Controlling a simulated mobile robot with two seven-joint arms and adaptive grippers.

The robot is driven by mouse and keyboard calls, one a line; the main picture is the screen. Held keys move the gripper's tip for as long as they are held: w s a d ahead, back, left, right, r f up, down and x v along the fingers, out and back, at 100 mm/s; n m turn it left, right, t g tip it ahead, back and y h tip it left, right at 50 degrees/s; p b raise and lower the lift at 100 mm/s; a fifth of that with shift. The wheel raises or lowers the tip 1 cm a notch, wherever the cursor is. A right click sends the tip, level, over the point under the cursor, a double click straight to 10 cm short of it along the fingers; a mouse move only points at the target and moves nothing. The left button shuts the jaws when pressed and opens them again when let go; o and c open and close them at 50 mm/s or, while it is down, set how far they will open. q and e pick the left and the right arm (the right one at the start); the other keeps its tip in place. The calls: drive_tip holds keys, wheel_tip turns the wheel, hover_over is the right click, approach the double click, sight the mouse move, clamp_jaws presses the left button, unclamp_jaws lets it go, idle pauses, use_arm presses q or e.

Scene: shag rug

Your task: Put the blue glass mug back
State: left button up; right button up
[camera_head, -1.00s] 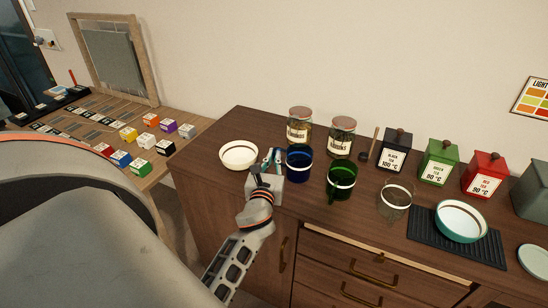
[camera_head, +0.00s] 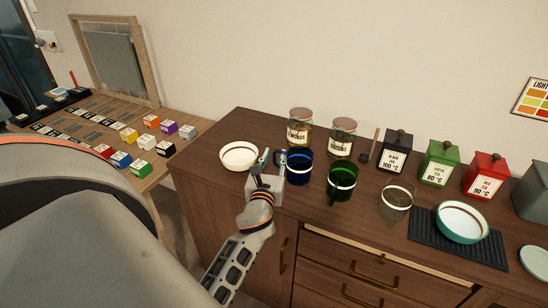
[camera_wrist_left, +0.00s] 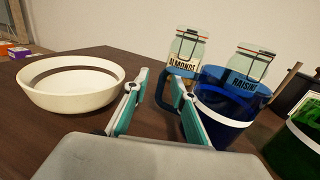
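The blue glass mug (camera_head: 299,167) stands upright on the brown cabinet, its white band showing and its handle toward my left gripper. My left gripper (camera_head: 273,160) is just left of the mug, with its two teal-padded fingers spread apart. In the left wrist view, the mug (camera_wrist_left: 226,108) is at the right, and its handle is beside the right finger, partly overlapped by it. I cannot tell whether they touch. Nothing is clearly held between the fingers (camera_wrist_left: 157,92). My right gripper is not in view.
A white bowl (camera_head: 239,155) is close on the left and a green mug (camera_head: 341,183) close on the right. Almond (camera_head: 299,130) and raisin (camera_head: 341,138) jars stand behind. Further right are a clear glass (camera_head: 396,202), tea tins and a teal bowl (camera_head: 462,222) on a dark mat.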

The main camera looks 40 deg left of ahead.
use_arm(q)
drive_tip(key=shift+s+d+f, duration=0.1)
drive_tip(key=shift+f, duration=0.45)
drive_tip(key=shift+s+d+f, duration=0.1)
drive_tip(key=shift+f, duration=0.4)
drive_tip(key=shift+s+d, duration=0.1)
drive_tip(key=shift+d, duration=0.05)
drive_tip(key=v, duration=0.2)
drive_tip(key=r+v, duration=0.1)
drive_tip(key=v, duration=0.2)
drive_tip(key=shift+s+r, duration=0.1)
drive_tip(key=shift+s, duration=0.25)
drive_tip(key=shift+s+d+r, duration=0.4)
drive_tip(key=shift+s+d, duration=0.05)
drive_tip(key=shift+s, duration=0.25)
